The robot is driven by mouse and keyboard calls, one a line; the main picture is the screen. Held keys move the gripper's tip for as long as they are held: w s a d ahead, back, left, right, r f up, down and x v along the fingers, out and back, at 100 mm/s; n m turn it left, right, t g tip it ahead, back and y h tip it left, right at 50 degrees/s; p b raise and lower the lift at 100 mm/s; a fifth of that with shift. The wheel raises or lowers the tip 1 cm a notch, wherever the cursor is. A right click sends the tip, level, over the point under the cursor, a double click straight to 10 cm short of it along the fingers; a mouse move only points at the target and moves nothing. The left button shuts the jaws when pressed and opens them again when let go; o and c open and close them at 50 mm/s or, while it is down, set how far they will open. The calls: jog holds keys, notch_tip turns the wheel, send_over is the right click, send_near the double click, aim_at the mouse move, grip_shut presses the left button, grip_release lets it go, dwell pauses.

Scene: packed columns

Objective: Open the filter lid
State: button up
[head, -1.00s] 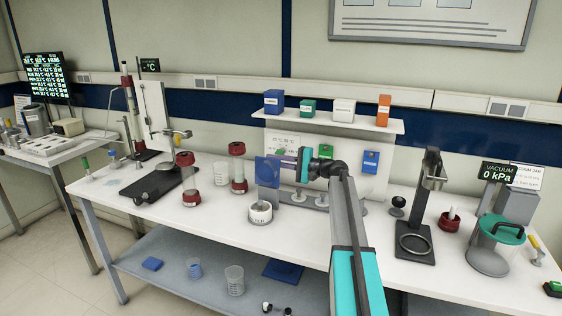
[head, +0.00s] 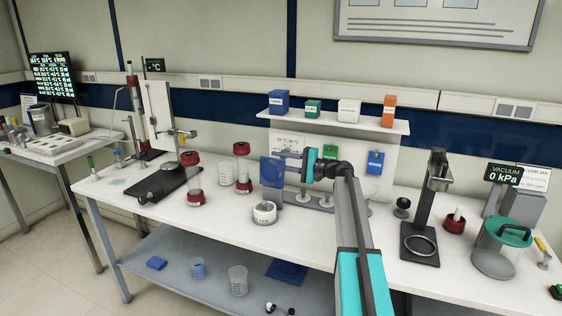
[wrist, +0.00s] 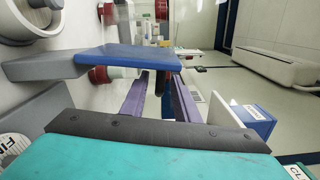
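A blue square panel (head: 272,172), which I take to be the filter lid, stands upright above a grey base on the bench. In the wrist view the blue panel (wrist: 130,58) lies just past my fingers, joined to a grey support at its left. My gripper (head: 288,154) is at the panel's upper right edge in the head view. Its two purple fingers show in the wrist view (wrist: 158,88) with a gap between them and nothing clearly held. Whether a finger touches the panel cannot be told. The panel's hinge or latch is not clear.
A white round dish (head: 264,213) stands in front of the panel. Red-capped cylinders (head: 242,168) stand to the left. A shelf with small boxes (head: 349,110) is behind my arm. A black stand (head: 420,240) and a green-lidded jar (head: 495,255) are at the right.

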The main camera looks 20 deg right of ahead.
jog(key=b+v, duration=0.2)
jog(key=v, duration=1.1)
jog(key=shift+s+d, duration=0.25)
jog(key=shift+r, duration=0.15)
